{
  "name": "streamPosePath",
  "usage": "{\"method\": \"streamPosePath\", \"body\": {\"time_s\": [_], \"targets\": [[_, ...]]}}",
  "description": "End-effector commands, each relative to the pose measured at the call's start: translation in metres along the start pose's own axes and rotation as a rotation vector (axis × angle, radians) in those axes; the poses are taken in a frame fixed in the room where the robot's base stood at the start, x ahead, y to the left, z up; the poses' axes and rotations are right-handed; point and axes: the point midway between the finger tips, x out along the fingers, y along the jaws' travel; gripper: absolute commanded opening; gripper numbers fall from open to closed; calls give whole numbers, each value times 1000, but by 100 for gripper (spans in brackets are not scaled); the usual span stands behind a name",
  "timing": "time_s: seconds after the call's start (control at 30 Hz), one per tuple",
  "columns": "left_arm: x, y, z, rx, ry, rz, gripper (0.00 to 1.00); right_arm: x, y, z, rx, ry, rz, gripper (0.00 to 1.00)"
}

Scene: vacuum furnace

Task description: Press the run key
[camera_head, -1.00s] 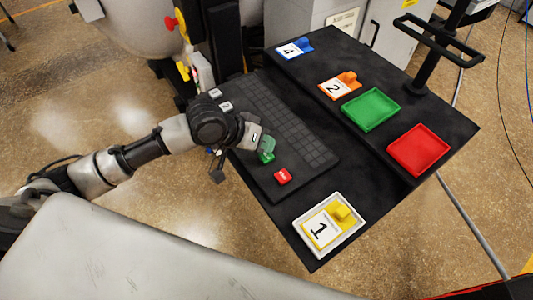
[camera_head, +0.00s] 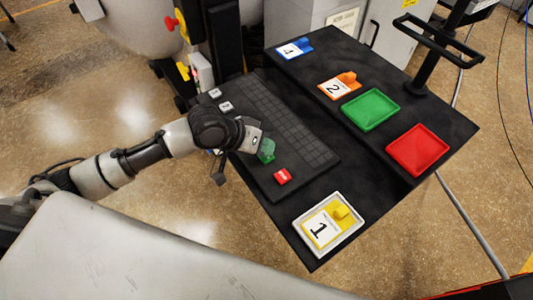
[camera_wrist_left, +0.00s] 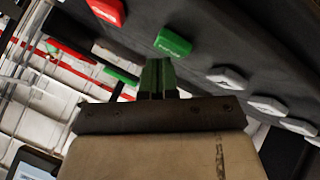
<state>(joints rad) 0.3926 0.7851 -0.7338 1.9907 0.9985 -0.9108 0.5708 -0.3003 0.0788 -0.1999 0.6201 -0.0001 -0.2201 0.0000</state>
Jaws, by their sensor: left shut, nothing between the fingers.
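The run key looks to be the green key (camera_wrist_left: 173,42) on the black key panel (camera_head: 290,125); its small lettering is too blurred to read for sure. My left gripper (camera_head: 266,146) is shut and empty, its green fingers pointing down at this key. In the head view the fingers overlap the key and hide much of it. In the left wrist view the fingertips (camera_wrist_left: 157,64) are close beside the green key's near edge; I cannot tell whether they touch it. My right gripper is not in view.
A red key (camera_head: 282,177) lies in front of the green one, and grey keys (camera_head: 225,106) lie behind it. The table also holds a green tray (camera_head: 371,109), a red tray (camera_head: 418,150), a white-rimmed tray (camera_head: 305,249) and numbered cards.

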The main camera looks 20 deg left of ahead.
Motion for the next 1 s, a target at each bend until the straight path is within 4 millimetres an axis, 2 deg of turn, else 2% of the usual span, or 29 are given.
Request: {"method": "streamPosePath", "body": {"time_s": [0.77, 1.0], "targets": [[5, -3, 4, 0, -1, 0, 0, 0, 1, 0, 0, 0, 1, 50], [-1, 1, 0, -1, -2, 0, 0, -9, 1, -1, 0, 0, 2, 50]]}}
